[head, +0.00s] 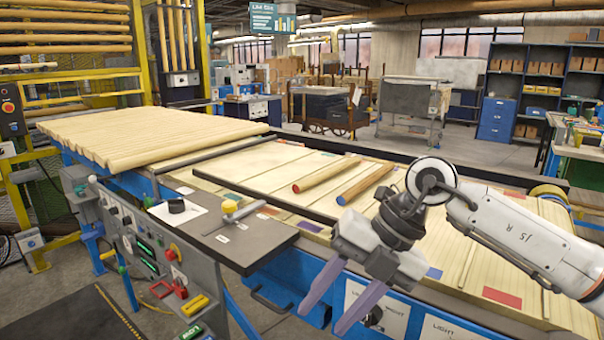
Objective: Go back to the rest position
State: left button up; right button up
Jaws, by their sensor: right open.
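My right gripper (337,296) shows at the lower middle right, its arm coming in from the right edge. Its two purple fingers are apart with nothing between them. They point down and to the left, in front of the near edge of the line. Two turned wood pieces lie on the slatted bed behind it. One piece (326,174) has red ends, and the other piece (364,184) has a blue end at its lower left. The gripper is apart from both. My left gripper is not in view.
A control panel (150,262) with buttons stands at the lower left. A dark shelf (240,236) beside it holds a caliper-like tool (243,212) and a black round item (176,206). Pale dowels (150,135) fill the line's far left.

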jog(key=s+a+r+m+y, duration=0.2)
jog(key=s+a+y, duration=0.1)
jog(key=a+y, duration=0.4)
jog(key=s+a+r+m+y, duration=0.1)
jog(key=s+a+m+y, duration=0.15)
jog(key=a+y, duration=0.4)
jog(key=w+d+f+m+t+h, duration=0.3)
jog(key=d+f+m+t+h, duration=0.2)
jog(key=d+f+m+t, duration=0.45)
jog(key=w+d+f+m+t+h, duration=0.2)
jog(key=d+f+m+t+h, duration=0.45)
jog(key=m, duration=0.55)
jog(key=s+d+f+m+g+h, duration=0.3)
jog(key=s+d+f, duration=0.2)
jog(key=s+f, duration=0.5)
jog(key=s+d+f+m+g+h, duration=0.2)
jog(key=s+f, duration=0.8)
jog(key=f, duration=0.5)
jog(key=d+m+g, duration=0.1)
jog(key=d+g, duration=0.1)
jog(key=shift+d+f+h, duration=0.2)
jog(key=shift+d+h, duration=0.2)
